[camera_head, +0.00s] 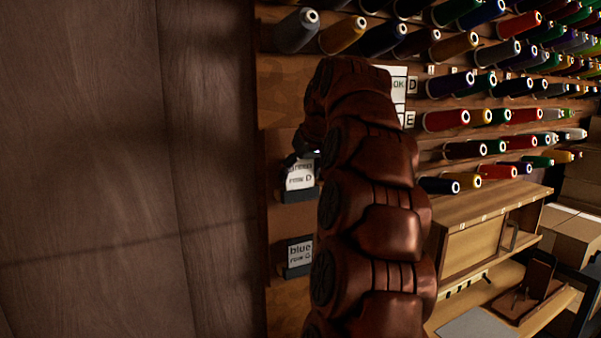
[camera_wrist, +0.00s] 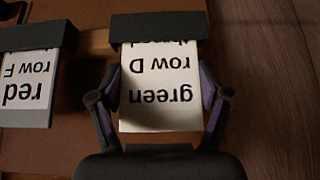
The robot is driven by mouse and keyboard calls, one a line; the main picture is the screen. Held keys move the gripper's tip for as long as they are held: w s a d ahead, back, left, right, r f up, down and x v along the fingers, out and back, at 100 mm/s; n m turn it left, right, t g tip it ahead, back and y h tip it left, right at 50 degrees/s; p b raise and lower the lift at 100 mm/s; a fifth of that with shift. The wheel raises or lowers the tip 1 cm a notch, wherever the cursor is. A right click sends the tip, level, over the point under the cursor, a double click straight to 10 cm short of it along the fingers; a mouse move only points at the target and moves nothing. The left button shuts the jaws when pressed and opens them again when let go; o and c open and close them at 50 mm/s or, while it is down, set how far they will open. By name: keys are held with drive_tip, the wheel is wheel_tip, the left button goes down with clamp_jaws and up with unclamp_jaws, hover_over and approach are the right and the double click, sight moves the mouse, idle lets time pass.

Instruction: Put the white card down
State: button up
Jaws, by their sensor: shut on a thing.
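The white card (camera_wrist: 160,108) reads "green row D", upside down in the wrist view. Its far end sits at a dark holder (camera_wrist: 158,26), which covers part of its print. My gripper (camera_wrist: 162,98) is shut on the card, with one finger at each side edge. In the head view the card (camera_head: 300,178) stands upright at a dark holder on the wooden panel, partly covered by my gripper (camera_head: 308,150). I cannot tell how deep the card sits in the holder.
A second card (camera_wrist: 27,85), "red row F", is in a holder to the left in the wrist view. Thread spools (camera_head: 480,85) fill the wall at right. A wooden shelf unit (camera_head: 490,235) stands below them.

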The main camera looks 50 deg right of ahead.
drive_tip(key=shift+f, duration=0.1)
drive_tip(key=o, duration=0.7)
drive_tip(key=shift+r, duration=0.2)
drive_tip(key=shift+s+r, duration=0.3)
drive_tip(key=shift+r, duration=0.2)
drive_tip(key=p+v, duration=0.1)
drive_tip(key=v, duration=0.9)
drive_tip(key=shift+s+a+r+p, duration=0.2)
drive_tip(key=shift+r+p, duration=0.05)
drive_tip(key=shift+p, duration=0.1)
drive_tip(key=shift+a, duration=0.1)
